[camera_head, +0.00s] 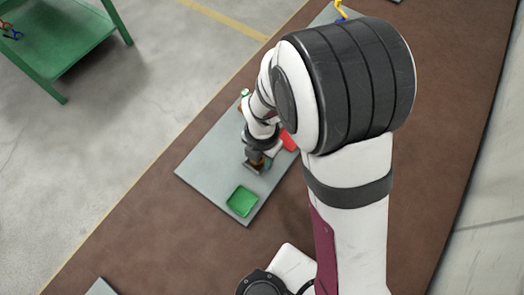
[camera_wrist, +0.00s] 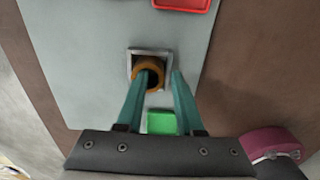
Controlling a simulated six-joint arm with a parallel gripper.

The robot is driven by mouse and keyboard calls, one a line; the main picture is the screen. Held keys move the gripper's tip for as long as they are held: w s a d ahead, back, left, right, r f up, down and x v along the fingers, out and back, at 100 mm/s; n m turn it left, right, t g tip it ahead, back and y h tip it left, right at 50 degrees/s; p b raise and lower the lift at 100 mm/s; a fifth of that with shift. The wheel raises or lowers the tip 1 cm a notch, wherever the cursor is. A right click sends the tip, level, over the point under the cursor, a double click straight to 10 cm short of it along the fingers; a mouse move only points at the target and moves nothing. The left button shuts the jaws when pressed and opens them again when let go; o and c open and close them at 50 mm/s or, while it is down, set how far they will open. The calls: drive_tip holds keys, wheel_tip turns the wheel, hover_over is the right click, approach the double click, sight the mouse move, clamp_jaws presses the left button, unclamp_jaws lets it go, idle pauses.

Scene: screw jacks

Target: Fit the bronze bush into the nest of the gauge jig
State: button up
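The bronze bush (camera_wrist: 155,88) is a ring with a dark bore, seen from above in the wrist view. It lies within the outline of a grey square frame (camera_wrist: 152,51), which looks like the nest of the gauge jig. I cannot tell how deep the bush sits or whether it is level. My gripper (camera_wrist: 162,73) has two teal fingers standing apart. The left fingertip overlaps the bush in the picture, and the right one is beside it with a small gap. In the head view my gripper (camera_head: 265,163) is low over the grey board, and the bush (camera_head: 256,157) is partly hidden.
A green tray (camera_head: 242,201) lies near the board's front corner and shows between the fingers (camera_wrist: 161,122). A red tray (camera_wrist: 182,3) lies on the other side. The grey board (camera_head: 207,170) rests on a brown table (camera_head: 130,225). The board's left part is clear.

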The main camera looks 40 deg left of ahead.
wheel_tip(320, 180, up, 12)
drive_tip(key=d+r+m, duration=0.3)
drive_tip(key=d+m, duration=0.5)
drive_tip(key=m, duration=0.2)
drive_tip(key=d+r+m, duration=0.3)
drive_tip(key=d+m, duration=0.5)
drive_tip(key=m, duration=0.3)
drive_tip(key=s+d+m+y, duration=0.1)
drive_tip(key=s+d+m, duration=0.2)
drive_tip(key=m, duration=0.7)
drive_tip(key=s+d+r+m, duration=0.1)
drive_tip(key=s+d+m, duration=0.3)
drive_tip(key=m, duration=0.6)
drive_tip(key=shift+d+m+y, duration=0.3)
drive_tip(key=shift+y, duration=0.1)
